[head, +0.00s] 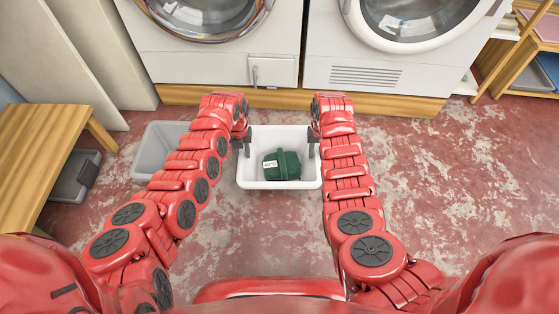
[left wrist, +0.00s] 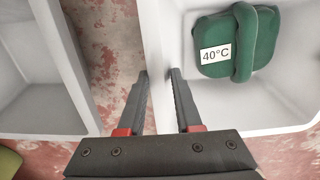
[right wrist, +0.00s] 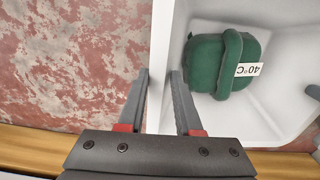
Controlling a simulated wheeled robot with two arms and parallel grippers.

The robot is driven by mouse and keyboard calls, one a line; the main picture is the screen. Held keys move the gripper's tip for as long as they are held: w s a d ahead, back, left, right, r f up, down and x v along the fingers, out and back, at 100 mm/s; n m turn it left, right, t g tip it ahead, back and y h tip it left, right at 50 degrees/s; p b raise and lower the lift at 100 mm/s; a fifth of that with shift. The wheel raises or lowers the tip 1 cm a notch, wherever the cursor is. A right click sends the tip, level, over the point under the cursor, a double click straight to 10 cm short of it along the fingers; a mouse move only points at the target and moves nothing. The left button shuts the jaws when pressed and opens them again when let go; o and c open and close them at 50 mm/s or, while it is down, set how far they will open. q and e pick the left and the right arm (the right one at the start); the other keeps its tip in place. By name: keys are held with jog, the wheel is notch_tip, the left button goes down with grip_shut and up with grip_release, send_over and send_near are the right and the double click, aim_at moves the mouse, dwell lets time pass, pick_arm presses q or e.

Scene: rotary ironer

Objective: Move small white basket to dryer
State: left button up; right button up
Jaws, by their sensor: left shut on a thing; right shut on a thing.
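The small white basket (head: 247,174) is in the middle of the head view, between my two arms. A folded green cloth bundle (head: 287,167) with a white "40°C" label lies in it. My left gripper (head: 244,147) is shut on the basket's left wall; the left wrist view shows its fingers (left wrist: 160,88) on either side of that wall. My right gripper (head: 314,143) is shut on the right wall, with its fingers (right wrist: 158,88) either side of it. Two front-loading machines (head: 212,55) (head: 405,55) stand at the top; which is the dryer I cannot tell.
A grey bin (head: 148,163) is on the floor just left of the basket, partly behind my left arm. A wooden bench (head: 45,150) stands at the left, with a dark grey box (head: 75,178) by it. A wooden plinth (head: 190,95) runs under the machines. The floor at right is clear.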

pick_arm(q)
grip_shut()
pick_arm(e)
grip_shut()
